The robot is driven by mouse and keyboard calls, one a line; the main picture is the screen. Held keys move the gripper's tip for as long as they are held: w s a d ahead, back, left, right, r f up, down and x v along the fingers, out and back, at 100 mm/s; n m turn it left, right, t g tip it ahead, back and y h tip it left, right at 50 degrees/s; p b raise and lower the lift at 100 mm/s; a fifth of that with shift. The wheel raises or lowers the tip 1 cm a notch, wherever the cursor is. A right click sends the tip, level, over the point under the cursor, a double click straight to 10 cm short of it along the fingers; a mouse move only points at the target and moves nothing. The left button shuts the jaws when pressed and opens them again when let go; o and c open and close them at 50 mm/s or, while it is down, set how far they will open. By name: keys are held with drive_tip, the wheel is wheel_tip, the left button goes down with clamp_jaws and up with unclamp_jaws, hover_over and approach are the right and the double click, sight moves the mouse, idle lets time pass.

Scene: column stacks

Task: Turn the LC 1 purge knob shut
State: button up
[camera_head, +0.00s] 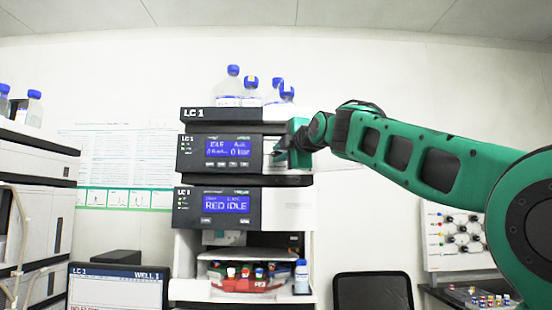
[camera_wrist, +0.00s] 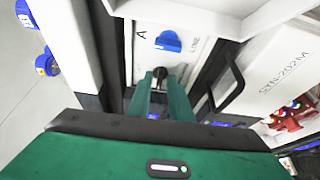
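The LC 1 stack (camera_head: 194,114) stands in the middle of the head view, with my gripper (camera_head: 281,150) at the right part of its upper module. In the head view my gripper hides the knobs.
Blue-capped bottles (camera_head: 233,86) stand on top of the stack. A black looped handle or tube (camera_wrist: 232,82) is close to the right of my fingers. Below are a red vial tray (camera_head: 240,284) and a bottle (camera_head: 301,277). A monitor (camera_head: 117,288) stands lower left.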

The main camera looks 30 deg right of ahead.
drive_tip(key=shift+f, duration=0.1)
clamp_jaws()
